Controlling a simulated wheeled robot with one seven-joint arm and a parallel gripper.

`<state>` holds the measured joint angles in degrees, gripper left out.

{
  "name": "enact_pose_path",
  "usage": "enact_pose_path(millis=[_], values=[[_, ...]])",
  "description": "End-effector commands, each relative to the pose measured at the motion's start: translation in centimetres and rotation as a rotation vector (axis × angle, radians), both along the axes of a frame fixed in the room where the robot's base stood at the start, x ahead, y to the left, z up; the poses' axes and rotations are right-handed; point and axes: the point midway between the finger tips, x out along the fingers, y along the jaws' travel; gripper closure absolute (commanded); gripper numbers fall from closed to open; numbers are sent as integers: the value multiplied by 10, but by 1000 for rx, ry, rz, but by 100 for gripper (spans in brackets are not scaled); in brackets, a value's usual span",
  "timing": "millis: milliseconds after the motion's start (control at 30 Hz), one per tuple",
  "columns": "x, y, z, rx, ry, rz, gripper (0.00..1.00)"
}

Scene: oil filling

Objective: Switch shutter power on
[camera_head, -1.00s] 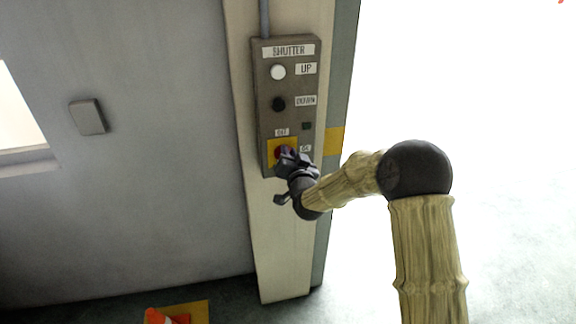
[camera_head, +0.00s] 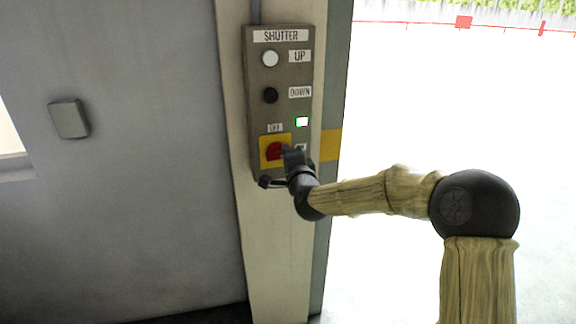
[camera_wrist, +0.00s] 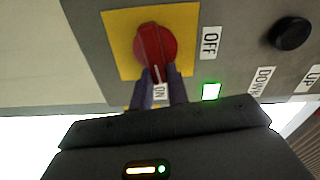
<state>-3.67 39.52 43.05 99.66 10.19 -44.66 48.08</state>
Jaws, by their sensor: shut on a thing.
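The shutter control panel (camera_head: 283,45) is a grey box on a cream pillar, with UP and DOWN buttons. Its red rotary switch (camera_head: 274,151) sits on a yellow plate near the bottom. In the wrist view the red switch (camera_wrist: 154,50) has its white-marked end pointing at the ON label (camera_wrist: 159,91). A small indicator light (camera_head: 302,122) glows green; it also shows in the wrist view (camera_wrist: 211,91). My gripper (camera_wrist: 160,78) is shut on the switch's handle end, one finger on each side. In the head view my gripper (camera_head: 292,156) hides part of the ON label.
The white UP button (camera_head: 270,58) and black DOWN button (camera_head: 270,95) are above the switch. A grey wall with a small box (camera_head: 69,119) is at left. A bright open doorway is at right.

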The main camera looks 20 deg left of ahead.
Motion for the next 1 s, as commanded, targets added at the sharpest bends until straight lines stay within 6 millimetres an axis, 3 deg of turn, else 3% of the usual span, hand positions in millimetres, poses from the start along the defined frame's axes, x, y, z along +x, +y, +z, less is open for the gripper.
enact_pose_path(millis=[300,800,833,900,1000], values=[[0,0,-5,123,76,2,100],[0,1,-3,144,89,2,100],[0,1,-3,144,89,2,80],[0,1,-3,144,89,2,66],[0,1,-4,143,88,2,62]])
